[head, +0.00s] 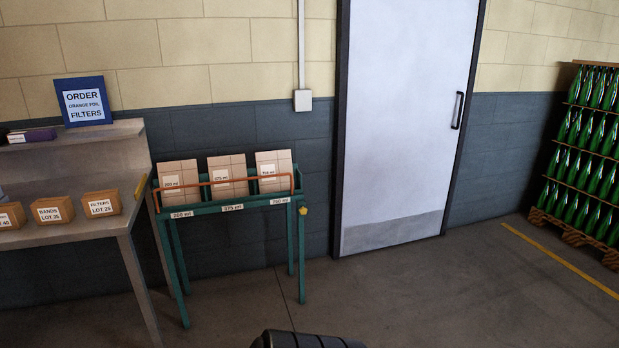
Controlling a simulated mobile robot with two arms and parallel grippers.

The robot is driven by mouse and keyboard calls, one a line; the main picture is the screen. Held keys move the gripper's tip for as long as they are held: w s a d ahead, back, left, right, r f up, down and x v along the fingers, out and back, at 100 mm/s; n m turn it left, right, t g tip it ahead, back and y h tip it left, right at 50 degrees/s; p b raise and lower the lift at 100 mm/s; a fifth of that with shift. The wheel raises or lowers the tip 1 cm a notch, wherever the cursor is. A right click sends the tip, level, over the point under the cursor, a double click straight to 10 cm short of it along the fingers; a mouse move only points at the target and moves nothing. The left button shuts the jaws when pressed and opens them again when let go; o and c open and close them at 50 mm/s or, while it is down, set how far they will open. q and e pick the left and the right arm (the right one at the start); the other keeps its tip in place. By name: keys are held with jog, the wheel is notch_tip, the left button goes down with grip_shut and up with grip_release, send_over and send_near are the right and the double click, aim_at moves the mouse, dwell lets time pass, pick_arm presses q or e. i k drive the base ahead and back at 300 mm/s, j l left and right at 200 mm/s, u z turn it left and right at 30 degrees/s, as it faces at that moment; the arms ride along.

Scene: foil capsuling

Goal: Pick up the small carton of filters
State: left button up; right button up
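The small carton labelled "FILTERS LOT 25" (102,204) is a brown box with a white label. It stands on the grey bench (112,226) at the left, near the bench's right end. It is upright, and nothing covers it. Neither of my grippers shows clearly in the head view. A dark ribbed part, likely mine, shows at the bottom middle edge.
Beside it stand a "BANDS LOT 35" carton (52,211) and another carton (11,216). A blue order sign (85,102) is on the shelf above. A green rack (297,237) with cartons stands right of the bench. The floor (400,292) before the door (400,130) is clear.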

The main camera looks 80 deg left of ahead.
aim_at(106, 203)
jog(key=u, duration=3.95)
jog(key=i+j+z, duration=0.1)
jog(key=i+j, duration=0.15)
jog(key=i, duration=0.2)
jog(key=i+j+z, duration=0.1)
jog(key=i+j, duration=0.15)
jog(key=i, duration=0.2)
